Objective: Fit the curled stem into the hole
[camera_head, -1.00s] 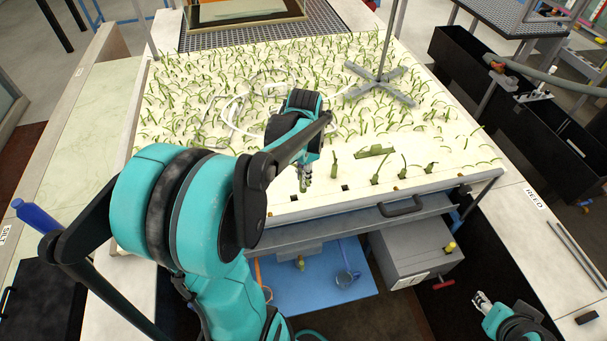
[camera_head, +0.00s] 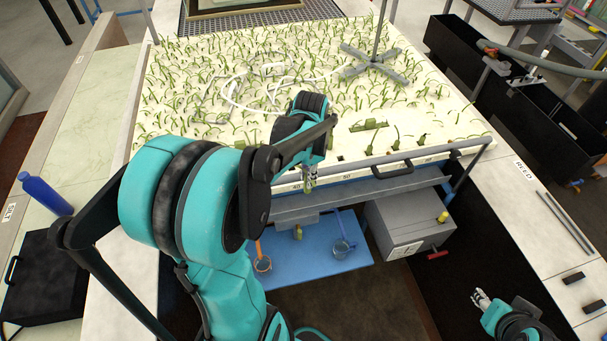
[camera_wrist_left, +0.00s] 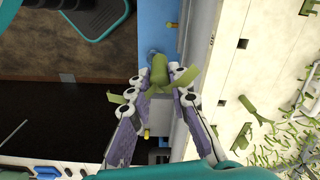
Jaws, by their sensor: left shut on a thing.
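My left gripper (camera_head: 310,184) is at the front edge of the pale planted board (camera_head: 215,165) in the head view. In the left wrist view the left gripper (camera_wrist_left: 155,88) is shut on a green stem (camera_wrist_left: 159,70) with a thick round body and curled strips at its sides. The stem is apart from the board (camera_wrist_left: 225,100), which runs down the right of that view.
Several green stems stand along the board's front, with one lying block (camera_head: 368,125). A grey cross-shaped stand (camera_head: 374,62) is at the back. Below the front edge are a handle (camera_head: 393,171), a grey box (camera_head: 410,222) and a blue shelf (camera_head: 310,268).

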